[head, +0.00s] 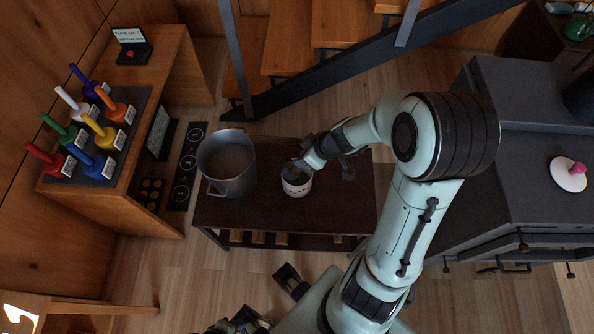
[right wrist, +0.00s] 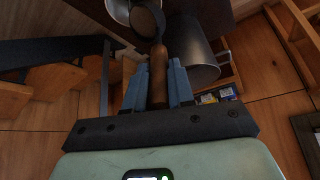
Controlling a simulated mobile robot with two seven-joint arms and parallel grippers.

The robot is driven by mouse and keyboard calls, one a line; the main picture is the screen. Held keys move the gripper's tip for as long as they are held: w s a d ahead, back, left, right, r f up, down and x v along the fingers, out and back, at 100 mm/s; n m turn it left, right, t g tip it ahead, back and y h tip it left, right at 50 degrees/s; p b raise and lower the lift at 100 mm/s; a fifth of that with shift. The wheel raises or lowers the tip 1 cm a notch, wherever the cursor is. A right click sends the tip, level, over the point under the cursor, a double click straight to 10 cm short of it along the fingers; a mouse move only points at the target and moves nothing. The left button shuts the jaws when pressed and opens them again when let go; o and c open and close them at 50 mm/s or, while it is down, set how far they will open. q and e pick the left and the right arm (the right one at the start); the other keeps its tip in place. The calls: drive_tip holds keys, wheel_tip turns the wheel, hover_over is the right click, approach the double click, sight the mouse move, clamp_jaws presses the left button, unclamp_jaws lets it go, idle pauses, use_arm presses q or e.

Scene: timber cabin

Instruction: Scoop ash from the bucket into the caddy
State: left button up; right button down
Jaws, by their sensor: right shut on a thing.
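The grey metal ash bucket (head: 227,163) stands on the left of a dark low table. The caddy (head: 296,186), a small white pot with dark marks, stands to its right near the table's middle. My right gripper (head: 318,155) is at the caddy's upper right edge. It is shut on the wooden handle of a scoop (right wrist: 158,80), whose round bowl (right wrist: 147,20) lies ahead of the fingers. The bowl overlaps a pale rim in the right wrist view; its depth and load are unclear. A dark part of my left gripper (head: 240,322) shows at the bottom edge, its jaws unclear.
The dark table (head: 240,212) has bare room to the front and right. A stair with a dark rail (head: 330,62) rises behind.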

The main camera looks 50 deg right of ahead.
drive_tip(key=shift+s+d, duration=0.1)
drive_tip(key=shift+d, duration=0.25)
drive_tip(key=shift+s+d+m+t+y+p, duration=0.15)
drive_tip(key=shift+s+d+t+y+p, duration=0.2)
drive_tip(key=shift+d+y+p, duration=0.45)
drive_tip(key=shift+s+d+m+t+y+p, duration=0.15)
drive_tip(key=shift+s+d+t+y+p, duration=0.25)
drive_tip(key=shift+d+p, duration=0.55)
idle(2.1)
drive_tip(key=shift+s+d+f+y, duration=0.15)
drive_tip(key=shift+d+y, duration=0.15)
drive_tip(key=shift+d, duration=0.2)
drive_tip(key=shift+s+d+f+y, duration=0.15)
drive_tip(key=shift+d+y, duration=0.15)
drive_tip(key=shift+d, duration=0.15)
idle(0.8)
